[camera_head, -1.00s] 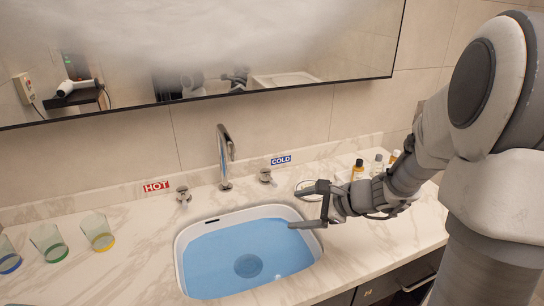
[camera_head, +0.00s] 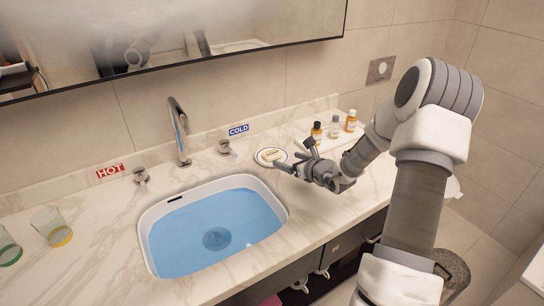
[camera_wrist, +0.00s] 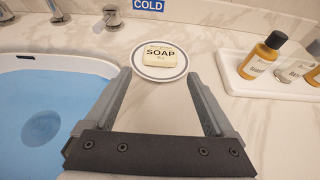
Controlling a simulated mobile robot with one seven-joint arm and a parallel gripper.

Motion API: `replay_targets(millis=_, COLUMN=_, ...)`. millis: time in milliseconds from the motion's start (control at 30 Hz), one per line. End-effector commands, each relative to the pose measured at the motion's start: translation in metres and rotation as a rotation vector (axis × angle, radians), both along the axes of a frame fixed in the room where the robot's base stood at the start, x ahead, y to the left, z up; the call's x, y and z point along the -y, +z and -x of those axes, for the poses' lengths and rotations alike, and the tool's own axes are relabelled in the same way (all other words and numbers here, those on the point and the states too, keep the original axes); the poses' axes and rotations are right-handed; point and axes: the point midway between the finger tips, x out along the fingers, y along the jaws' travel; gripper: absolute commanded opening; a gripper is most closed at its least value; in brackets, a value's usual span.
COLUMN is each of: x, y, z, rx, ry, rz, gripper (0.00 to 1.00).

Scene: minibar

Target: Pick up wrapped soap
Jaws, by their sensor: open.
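The wrapped soap (camera_wrist: 159,56) is a pale yellow block printed with the word SOAP. It lies on a round white dish (camera_wrist: 145,72) with a dark ring, on the marble counter right of the basin. In the head view the soap (camera_head: 272,156) shows small on its dish, close to my fingertips. My gripper (camera_wrist: 160,78) is open and empty, its two fingers spread to either side of the near edge of the dish. The soap lies just beyond the fingertips in the wrist view, apart from them. My gripper also shows in the head view (camera_head: 291,164).
A basin of blue water (camera_head: 216,226) lies left of my gripper. A white tray (camera_wrist: 243,75) with several small bottles stands to the right. The tap (camera_head: 179,130) and cold handle (camera_head: 224,147) stand behind. Glasses (camera_head: 51,227) stand far left.

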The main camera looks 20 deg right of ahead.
Motion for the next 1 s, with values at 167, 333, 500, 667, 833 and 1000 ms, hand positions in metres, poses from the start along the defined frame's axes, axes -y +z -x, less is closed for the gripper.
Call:
replay_targets(millis=167, x=-0.007, y=-0.014, z=-0.031, rx=0.001, ry=0.002, rz=-0.001, gripper=0.89)
replay_targets(millis=333, x=-0.009, y=-0.018, z=-0.044, rx=0.0, ry=0.001, rz=0.001, gripper=0.89)
replay_targets(millis=500, x=-0.01, y=-0.023, z=-0.056, rx=0.0, ry=0.001, rz=0.001, gripper=0.89)
replay_targets(millis=667, x=-0.014, y=-0.031, z=-0.078, rx=0.001, ry=0.002, rz=0.0, gripper=0.89)
replay_targets(millis=833, x=-0.016, y=-0.036, z=-0.091, rx=0.0, ry=0.003, rz=0.001, gripper=0.89)
replay_targets(millis=1000, x=-0.016, y=-0.037, z=-0.093, rx=0.0, ry=0.002, rz=0.001, gripper=0.89)
